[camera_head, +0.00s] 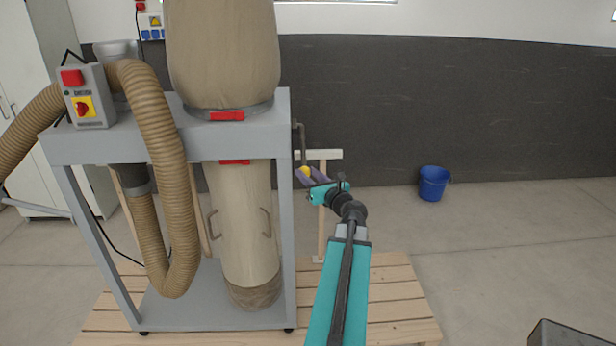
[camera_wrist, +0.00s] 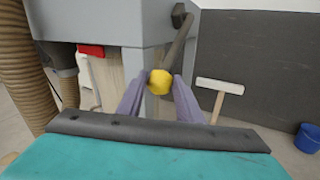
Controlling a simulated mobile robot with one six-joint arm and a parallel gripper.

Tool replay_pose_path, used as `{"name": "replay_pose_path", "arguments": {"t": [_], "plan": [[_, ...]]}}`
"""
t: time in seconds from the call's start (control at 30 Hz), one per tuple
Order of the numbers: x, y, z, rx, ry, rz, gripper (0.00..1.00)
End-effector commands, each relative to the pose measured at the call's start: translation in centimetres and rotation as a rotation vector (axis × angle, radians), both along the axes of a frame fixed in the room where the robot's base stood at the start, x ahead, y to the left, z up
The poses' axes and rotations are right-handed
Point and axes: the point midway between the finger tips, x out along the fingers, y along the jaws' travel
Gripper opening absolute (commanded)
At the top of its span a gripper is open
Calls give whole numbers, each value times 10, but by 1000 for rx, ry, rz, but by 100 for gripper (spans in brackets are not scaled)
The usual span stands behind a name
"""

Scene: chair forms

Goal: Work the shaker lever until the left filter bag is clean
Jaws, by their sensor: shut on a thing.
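The shaker lever (camera_head: 302,143) is a dark bent rod on the right side of the grey frame, hanging down to a yellow knob (camera_wrist: 160,81). My gripper (camera_head: 307,174) is shut on the knob, with one purple finger on each side of it. The lever's rod also shows in the wrist view (camera_wrist: 179,45), running up to its pivot on the frame. A beige filter bag (camera_head: 222,50) stands above the frame, its top cut off by the picture. Its cloth looks brownish; I cannot tell how much dust is on it. No second upper bag is in view.
The grey frame (camera_head: 190,145) stands on a slatted wooden pallet (camera_head: 395,290). A lower beige bag (camera_head: 240,225) hangs beneath it. A ribbed hose (camera_head: 165,180) and switch box (camera_head: 88,95) are at left. A T-shaped wooden tool (camera_head: 323,155) stands behind my gripper. A blue bucket (camera_head: 433,184) is at right.

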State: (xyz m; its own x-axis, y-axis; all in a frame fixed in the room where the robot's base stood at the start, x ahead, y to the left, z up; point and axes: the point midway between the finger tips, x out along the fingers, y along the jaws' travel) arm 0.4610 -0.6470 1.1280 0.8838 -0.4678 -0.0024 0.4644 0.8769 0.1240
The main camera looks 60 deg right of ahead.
Motion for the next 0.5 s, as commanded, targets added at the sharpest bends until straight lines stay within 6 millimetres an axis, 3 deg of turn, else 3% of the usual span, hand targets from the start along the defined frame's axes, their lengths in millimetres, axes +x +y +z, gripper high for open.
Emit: {"name": "replay_pose_path", "arguments": {"t": [0.03, 0.1, 0.47, 0.5], "plan": [[-2, 2, 15, -4, -9, -3, 0], [-4, 4, 19, -4, -9, -3, 0], [-4, 3, 20, -3, -8, -5, 0], [-4, 3, 20, -4, -9, -5, 36]]}}
